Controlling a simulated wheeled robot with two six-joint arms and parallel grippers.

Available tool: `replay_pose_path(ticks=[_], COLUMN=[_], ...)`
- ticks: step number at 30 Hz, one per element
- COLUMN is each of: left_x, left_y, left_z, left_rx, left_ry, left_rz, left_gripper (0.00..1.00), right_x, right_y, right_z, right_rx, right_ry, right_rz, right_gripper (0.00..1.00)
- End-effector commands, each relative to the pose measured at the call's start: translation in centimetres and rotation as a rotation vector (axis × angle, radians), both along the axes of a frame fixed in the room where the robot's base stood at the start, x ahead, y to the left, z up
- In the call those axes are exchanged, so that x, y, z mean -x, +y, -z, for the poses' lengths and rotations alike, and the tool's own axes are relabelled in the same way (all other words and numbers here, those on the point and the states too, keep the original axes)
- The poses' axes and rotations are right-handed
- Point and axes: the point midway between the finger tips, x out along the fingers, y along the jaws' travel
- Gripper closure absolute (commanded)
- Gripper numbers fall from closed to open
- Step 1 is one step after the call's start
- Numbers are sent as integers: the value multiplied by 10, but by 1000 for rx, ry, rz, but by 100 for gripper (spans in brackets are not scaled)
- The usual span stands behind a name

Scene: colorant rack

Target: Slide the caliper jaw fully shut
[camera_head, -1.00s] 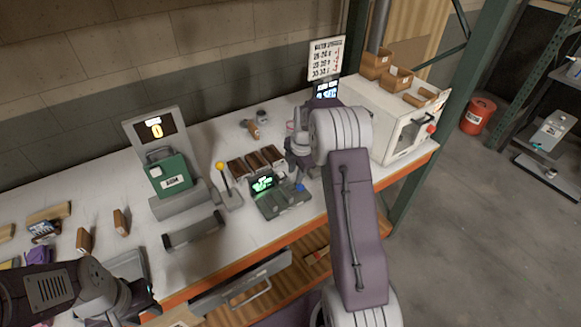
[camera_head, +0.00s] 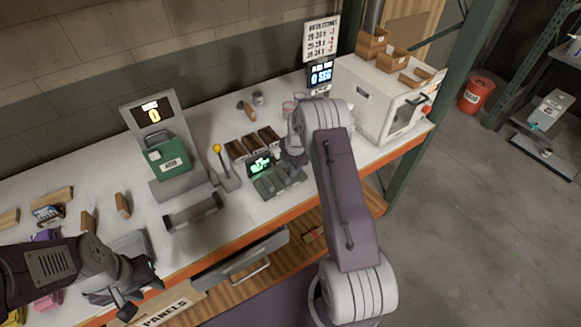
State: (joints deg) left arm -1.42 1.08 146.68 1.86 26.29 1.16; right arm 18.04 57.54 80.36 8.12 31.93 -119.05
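A grey device with a lit green screen (camera_head: 261,165) lies on the bench; it may be the caliper, but its jaw is too small to tell. My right gripper (camera_head: 294,160) is at the right end of this device, pointing down. My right forearm hides part of it, so its fingers and any contact do not show clearly. My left gripper (camera_head: 135,290) hangs at the front left edge of the bench, away from the device. Its dark fingers are hard to separate.
A lever with a yellow knob (camera_head: 217,148) stands left of the device, and brown blocks (camera_head: 254,142) lie behind it. A scale with a green case (camera_head: 168,158) is further left. A white oven (camera_head: 378,105) stands at the right. A grey bar (camera_head: 194,212) lies near the front.

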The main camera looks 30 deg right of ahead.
Motion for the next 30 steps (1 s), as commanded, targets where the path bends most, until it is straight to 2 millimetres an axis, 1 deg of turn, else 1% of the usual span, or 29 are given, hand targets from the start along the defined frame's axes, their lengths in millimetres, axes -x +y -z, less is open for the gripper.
replay_pose_path(ticks=[1, 3, 30], left_x=[0, 0, 0], left_y=[0, 0, 0], left_z=[0, 0, 0], left_rx=[0, 0, 0], left_ry=[0, 0, 0], left_rz=[0, 0, 0], left_gripper=[64, 64, 64], right_x=[0, 0, -1], right_y=[0, 0, 0], right_z=[0, 0, -2], right_rx=[0, 0, 1], right_ry=[0, 0, -3], right_rz=[0, 0, 0], right_gripper=[85, 100, 100])
